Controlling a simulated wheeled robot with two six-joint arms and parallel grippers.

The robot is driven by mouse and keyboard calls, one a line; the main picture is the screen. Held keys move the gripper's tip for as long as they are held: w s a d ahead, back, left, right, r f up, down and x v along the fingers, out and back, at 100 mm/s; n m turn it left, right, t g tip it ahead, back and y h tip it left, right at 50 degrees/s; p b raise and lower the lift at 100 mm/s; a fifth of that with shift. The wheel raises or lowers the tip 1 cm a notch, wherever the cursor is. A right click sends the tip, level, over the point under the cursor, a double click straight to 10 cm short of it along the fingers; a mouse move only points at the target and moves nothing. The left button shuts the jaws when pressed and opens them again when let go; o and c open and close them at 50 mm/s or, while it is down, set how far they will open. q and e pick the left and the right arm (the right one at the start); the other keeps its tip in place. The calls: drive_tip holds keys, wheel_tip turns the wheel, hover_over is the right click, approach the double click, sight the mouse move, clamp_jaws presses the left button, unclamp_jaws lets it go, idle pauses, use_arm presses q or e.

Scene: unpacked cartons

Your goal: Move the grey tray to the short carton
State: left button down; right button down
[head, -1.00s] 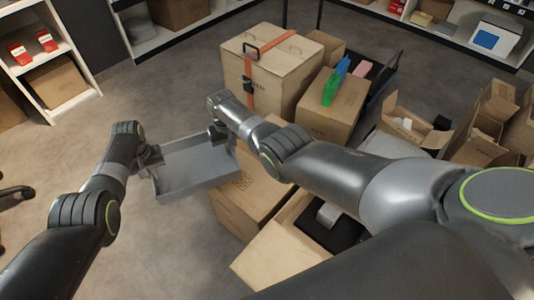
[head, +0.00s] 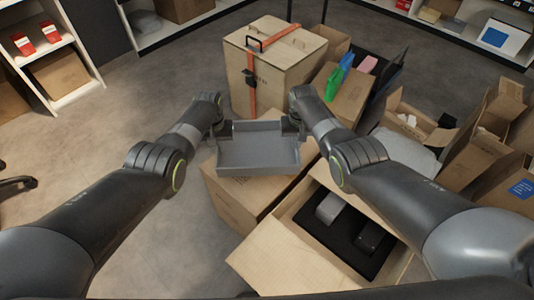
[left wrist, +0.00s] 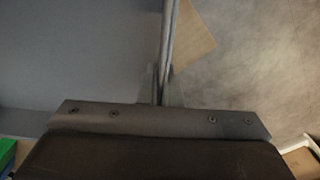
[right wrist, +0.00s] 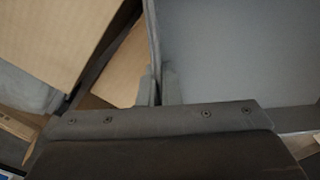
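The grey tray (head: 258,150) is a shallow rectangular tray held between my two grippers, and it looks about level. My left gripper (head: 219,137) is shut on its left wall, and my right gripper (head: 298,132) is shut on its right wall. The tray wall runs between the fingers in the left wrist view (left wrist: 166,50) and in the right wrist view (right wrist: 153,40). A closed short carton (head: 240,197) lies under and in front of the tray, partly hidden by it. Whether the tray touches the carton I cannot tell.
A tall carton (head: 265,75) with an orange strap stands behind the tray. An open carton (head: 340,225) with dark padding is at the front right. A carton with green and blue items (head: 338,92) stands behind my right arm. Floor (head: 130,120) at left is clear.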

sight(220, 155)
use_arm(q)
drive_tip(key=shift+a+f, duration=0.1)
drive_tip(key=shift+f, duration=0.15)
use_arm(e)
drive_tip(key=shift+f, duration=0.25)
